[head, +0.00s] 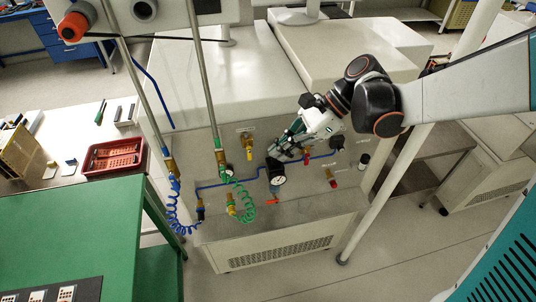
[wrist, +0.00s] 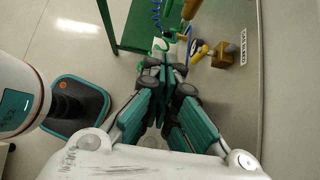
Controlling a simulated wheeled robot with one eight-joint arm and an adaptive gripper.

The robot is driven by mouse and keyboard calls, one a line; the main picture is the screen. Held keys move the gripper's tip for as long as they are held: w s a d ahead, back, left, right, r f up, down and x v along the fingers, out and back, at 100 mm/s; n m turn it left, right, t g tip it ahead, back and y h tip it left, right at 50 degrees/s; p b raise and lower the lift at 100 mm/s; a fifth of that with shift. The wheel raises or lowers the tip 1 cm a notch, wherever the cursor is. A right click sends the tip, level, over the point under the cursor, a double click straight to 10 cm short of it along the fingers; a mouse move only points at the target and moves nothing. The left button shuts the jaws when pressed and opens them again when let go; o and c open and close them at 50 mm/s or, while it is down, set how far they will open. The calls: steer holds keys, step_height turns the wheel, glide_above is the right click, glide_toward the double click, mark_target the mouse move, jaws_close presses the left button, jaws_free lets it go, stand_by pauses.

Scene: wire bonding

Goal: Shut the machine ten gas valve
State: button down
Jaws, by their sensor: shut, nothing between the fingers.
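My gripper (head: 276,155) is shut and empty in front of the machine's grey front panel (head: 220,150), just above a round gauge (head: 277,180). A yellow-handled valve (head: 248,150) is on the panel to the left of the fingertips, under a small label. Red-handled valves (head: 333,182) sit to the right. In the wrist view the closed fingertips (wrist: 172,66) are close to a yellow handle (wrist: 200,52) and a brass valve body (wrist: 222,54). Contact cannot be made out.
Blue and green coiled hoses (head: 243,203) hang at the panel's left and middle. An orange handle (head: 281,226) sits low on it. A white post (head: 385,190) stands at the machine's right. A green table (head: 80,230) and a red basket (head: 113,157) are at left.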

mark_target(223, 174)
steer(key=a+r+b+x, duration=0.1)
steer(key=a+r+x, duration=0.1)
steer(key=x, duration=0.9)
steer(key=shift+s+f, duration=0.2)
steer(key=shift+a, duration=0.1)
